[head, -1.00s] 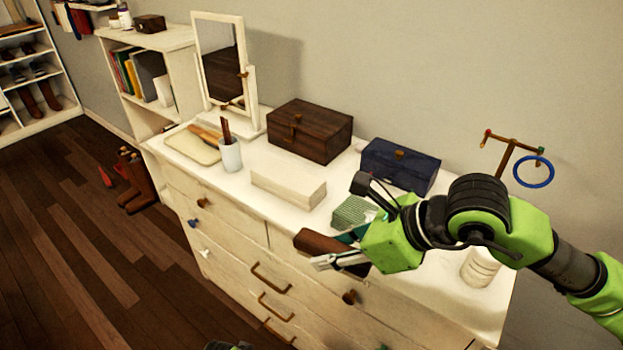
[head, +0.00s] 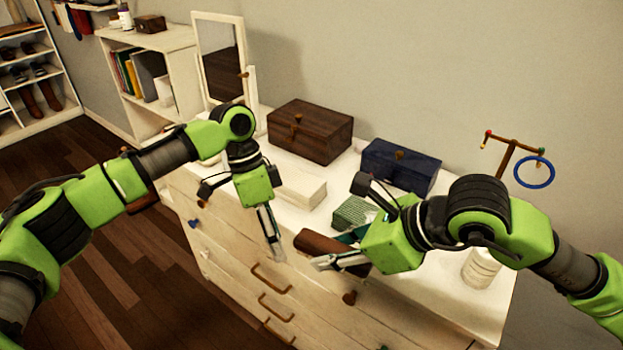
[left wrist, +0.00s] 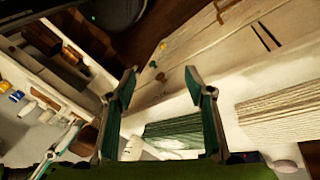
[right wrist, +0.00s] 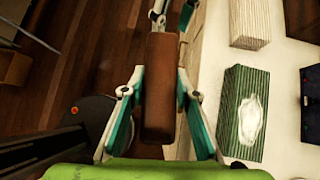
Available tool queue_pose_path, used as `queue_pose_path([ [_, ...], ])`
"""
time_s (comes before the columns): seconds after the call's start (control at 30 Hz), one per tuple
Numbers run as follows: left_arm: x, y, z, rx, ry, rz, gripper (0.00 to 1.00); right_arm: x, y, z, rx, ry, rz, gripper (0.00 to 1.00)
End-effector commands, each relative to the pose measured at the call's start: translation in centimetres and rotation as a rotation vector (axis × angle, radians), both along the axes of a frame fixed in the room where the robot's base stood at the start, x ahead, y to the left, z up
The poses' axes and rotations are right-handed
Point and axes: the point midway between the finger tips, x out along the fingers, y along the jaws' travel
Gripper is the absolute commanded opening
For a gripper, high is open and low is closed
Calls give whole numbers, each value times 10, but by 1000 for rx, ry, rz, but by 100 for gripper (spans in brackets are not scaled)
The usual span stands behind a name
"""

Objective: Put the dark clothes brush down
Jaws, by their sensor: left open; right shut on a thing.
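The dark clothes brush (head: 318,243) is a brown, rounded block held out over the front edge of the dresser top. My right gripper (head: 342,252) is shut on it. In the right wrist view the brush (right wrist: 160,85) lies lengthwise between my right fingers, clear of the boxes. My left gripper (head: 270,238) is open, just left of the brush's far end.
The white dresser (head: 430,300) carries a green patterned tissue box (head: 352,212), a cream box (head: 300,190), a dark wooden box (head: 310,130), a navy box (head: 400,165) and a mirror (head: 222,70). A ring stand (head: 507,155) stands at the right. The front right top is fairly clear.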

Motion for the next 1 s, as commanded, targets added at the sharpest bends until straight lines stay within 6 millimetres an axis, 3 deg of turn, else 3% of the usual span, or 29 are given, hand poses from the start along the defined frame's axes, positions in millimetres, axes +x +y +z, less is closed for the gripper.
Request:
queue_pose_path([
  [0.03,-9,4,28,23,0,-68,49,0,0,0,1,0,0,0],
  [0.17,-32,-1,88,69,-20,-276,49,0,0,0,1,0,0,0],
  [0.3,-45,-31,147,109,-132,-529,49,0,0,0,1,0,0,0],
  [0.5,-55,-68,192,145,-269,-759,49,0,0,0,1,0,0,0],
  [0.6,-57,-76,200,154,-298,-804,49,0,0,0,1,0,0,0],
  [0.73,-57,-78,193,157,-307,-819,49,0,0,0,1,0,0,0],
  [1.0,-57,-78,146,157,-306,-818,49,0,0,0,1,0,0,0],
])
